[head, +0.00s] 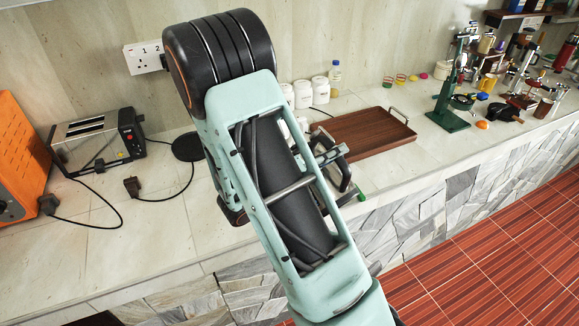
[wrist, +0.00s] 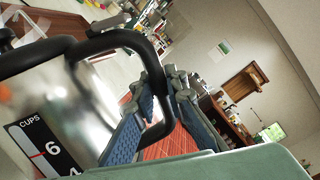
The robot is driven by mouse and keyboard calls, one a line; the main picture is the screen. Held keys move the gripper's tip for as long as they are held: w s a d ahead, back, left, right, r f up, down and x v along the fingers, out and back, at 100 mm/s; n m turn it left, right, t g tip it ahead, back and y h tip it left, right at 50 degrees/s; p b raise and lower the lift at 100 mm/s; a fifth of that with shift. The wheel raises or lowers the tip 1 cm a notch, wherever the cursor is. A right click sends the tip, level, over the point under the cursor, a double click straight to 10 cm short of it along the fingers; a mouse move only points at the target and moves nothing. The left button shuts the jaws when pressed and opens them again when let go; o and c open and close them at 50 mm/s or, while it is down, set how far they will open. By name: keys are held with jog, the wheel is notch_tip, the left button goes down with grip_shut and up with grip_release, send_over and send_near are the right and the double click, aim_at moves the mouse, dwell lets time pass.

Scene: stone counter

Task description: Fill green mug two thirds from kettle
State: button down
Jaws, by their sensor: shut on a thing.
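The kettle (wrist: 60,110) fills the left of the wrist view. It is shiny metal with a black handle and a black scale marked CUPS, and it looks tilted there. My gripper (wrist: 160,100) has its blue-grey finger pads on either side of the black handle, shut on it. In the head view my arm covers most of the gripper and kettle; dark and metal parts show beside the arm, at the counter's front. No whole green mug can be made out. A small green patch (head: 362,196) shows beside the arm; I cannot tell what it belongs to.
A black round base (head: 187,148) with a cord sits empty left of my arm. A toaster (head: 98,140) and an orange appliance (head: 18,160) stand at left. A wooden tray (head: 365,135), white jars (head: 303,94) and a green press (head: 449,95) are on the right.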

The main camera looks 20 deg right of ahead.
aim_at(346, 177)
jog(key=s+f+m+b, duration=0.1)
jog(key=b, duration=0.1)
jog(key=s+d+f+m+b, duration=0.1)
jog(key=s+m+b, duration=0.1)
jog(key=s+f+m+b, duration=0.1)
jog(key=b, duration=0.1)
jog(key=shift+s+d+f+b, duration=0.15)
jog(key=shift+s+f+b, duration=0.1)
jog(key=shift+s+b, duration=0.1)
jog(key=shift+s+r+m, duration=0.1)
jog(key=shift+s+m, duration=0.2)
jog(key=shift+m, duration=0.2)
jog(key=shift+d+r, duration=0.1)
jog(key=shift+r, duration=0.1)
jog(key=s+f+m, duration=0.1)
jog(key=s+d+f+m+b, duration=0.1)
jog(key=s+m, duration=0.1)
jog(key=shift+s+f, duration=0.1)
jog(key=shift+f, duration=0.3)
jog(key=shift+s+f+m+p, duration=0.1)
jog(key=shift+m+p, duration=0.2)
jog(key=s+f+m, duration=0.3)
jog(key=f+m, duration=0.2)
jog(key=f, duration=0.2)
jog(key=shift+d+f, duration=0.15)
jog(key=shift+d, duration=0.25)
